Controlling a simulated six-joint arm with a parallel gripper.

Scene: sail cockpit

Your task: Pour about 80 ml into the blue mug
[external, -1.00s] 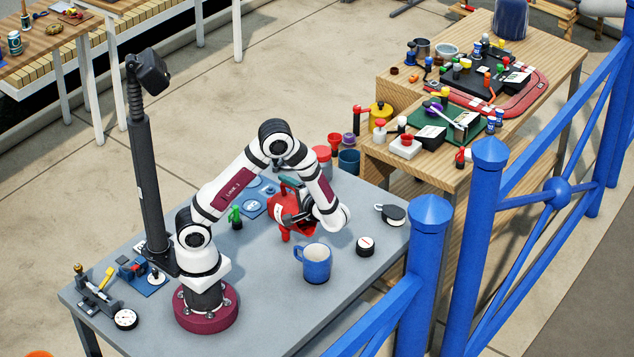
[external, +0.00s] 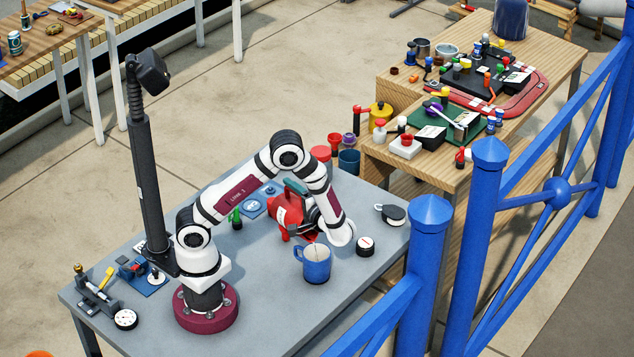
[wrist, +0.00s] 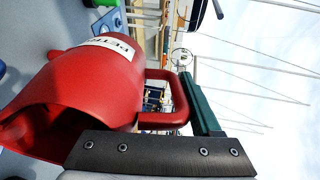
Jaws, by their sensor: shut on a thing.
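The blue mug (external: 317,267) stands upright on the grey table, its mouth facing up and its handle to the left. A red jug (external: 284,219) is tilted just above and behind it, with its spout side toward the mug. A thin pale line shows at the mug's mouth and looks like a stream; the liquid level inside is too small to tell. My gripper (wrist: 185,125) is shut on the jug's handle. In the wrist view the red jug (wrist: 95,85) lies sideways, a partly readable white label on its body and its dark opening at lower left.
A round white-topped dial (external: 365,246) lies right of the mug, and a black item (external: 391,214) lies farther right. Blue railing (external: 428,260) runs close along the front right. The table's front middle is clear.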

